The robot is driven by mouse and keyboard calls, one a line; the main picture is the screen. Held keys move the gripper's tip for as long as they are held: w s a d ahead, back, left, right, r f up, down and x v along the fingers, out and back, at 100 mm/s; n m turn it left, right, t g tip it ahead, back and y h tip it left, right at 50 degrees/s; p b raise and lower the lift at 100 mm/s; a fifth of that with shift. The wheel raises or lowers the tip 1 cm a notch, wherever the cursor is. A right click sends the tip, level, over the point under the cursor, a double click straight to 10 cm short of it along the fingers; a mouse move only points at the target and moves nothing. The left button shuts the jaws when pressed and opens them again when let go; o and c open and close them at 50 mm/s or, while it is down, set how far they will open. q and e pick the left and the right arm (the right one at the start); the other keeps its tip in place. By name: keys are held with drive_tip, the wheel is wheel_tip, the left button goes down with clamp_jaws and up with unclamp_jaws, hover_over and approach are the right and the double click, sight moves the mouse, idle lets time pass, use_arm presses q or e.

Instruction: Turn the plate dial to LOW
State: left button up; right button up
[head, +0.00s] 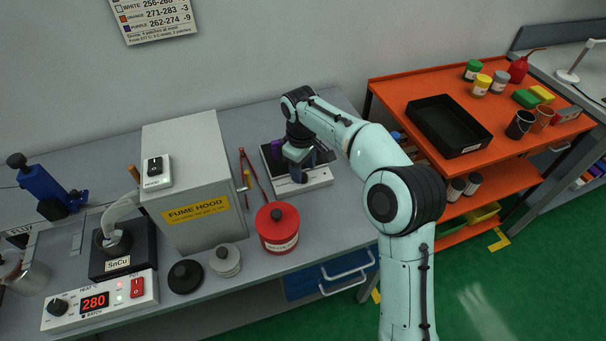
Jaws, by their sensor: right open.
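My right gripper (299,176) is over a low light-coloured unit with a dark top (322,181) on the bench, right of the fume hood. Its jaws are open, and the wrist and fingers hide much of that unit. A small purple part shows beside the gripper. I cannot read a plate dial or a LOW mark there. A black knob (59,307) sits on the white control box (142,306) at the lower left, beside a red 280 display and a red switch. My left gripper is not in view.
The fume hood (185,135) stands mid-bench with a black switch on top. A red tin (278,243), a grey-lidded jar (225,261) and a black round lid (186,277) stand near the front edge. An orange cart (395,87) with a black tray is at right.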

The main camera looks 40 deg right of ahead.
sight(303, 178)
drive_tip(key=shift+f, duration=1.15)
clamp_jaws()
